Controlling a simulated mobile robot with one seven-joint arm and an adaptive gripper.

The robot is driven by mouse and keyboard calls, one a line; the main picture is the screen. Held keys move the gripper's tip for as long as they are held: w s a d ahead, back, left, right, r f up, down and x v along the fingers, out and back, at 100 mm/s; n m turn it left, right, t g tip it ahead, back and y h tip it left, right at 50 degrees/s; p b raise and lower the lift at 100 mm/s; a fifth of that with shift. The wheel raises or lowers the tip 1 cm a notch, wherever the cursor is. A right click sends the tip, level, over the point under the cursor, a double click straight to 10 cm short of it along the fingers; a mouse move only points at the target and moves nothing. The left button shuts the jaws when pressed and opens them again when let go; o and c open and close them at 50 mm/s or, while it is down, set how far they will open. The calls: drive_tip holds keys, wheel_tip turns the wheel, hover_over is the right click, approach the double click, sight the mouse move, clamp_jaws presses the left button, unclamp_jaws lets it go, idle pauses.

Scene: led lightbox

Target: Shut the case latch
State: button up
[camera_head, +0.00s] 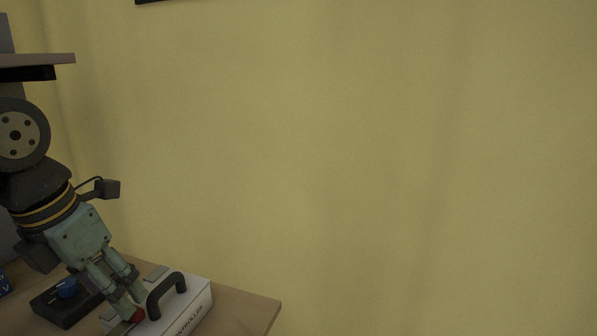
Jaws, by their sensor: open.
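The case (201,296) is a white box with a dark arched handle (167,287) on top and lettering on its front side, at the bottom left of the head view. My gripper (136,306) points down at the left part of the case top, just left of the handle. Its fingers are open. No latch can be made out clearly; the fingers and the picture's lower edge hide part of the case.
A wooden table (246,306) carries the case, with bare room to its right up to the table edge. A black box with a blue knob (67,288) stands left of my gripper. A shelf (40,60) juts out at the upper left. A yellow wall (350,150) is behind.

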sight(113, 335)
drive_tip(key=shift+p+v, duration=0.35)
drive_tip(key=shift+v, duration=0.45)
drive_tip(key=shift+r, duration=0.15)
drive_tip(key=p+v, duration=0.2)
drive_tip(key=v, duration=0.1)
drive_tip(key=shift+s+r, duration=0.15)
drive_tip(key=shift+r, duration=0.2)
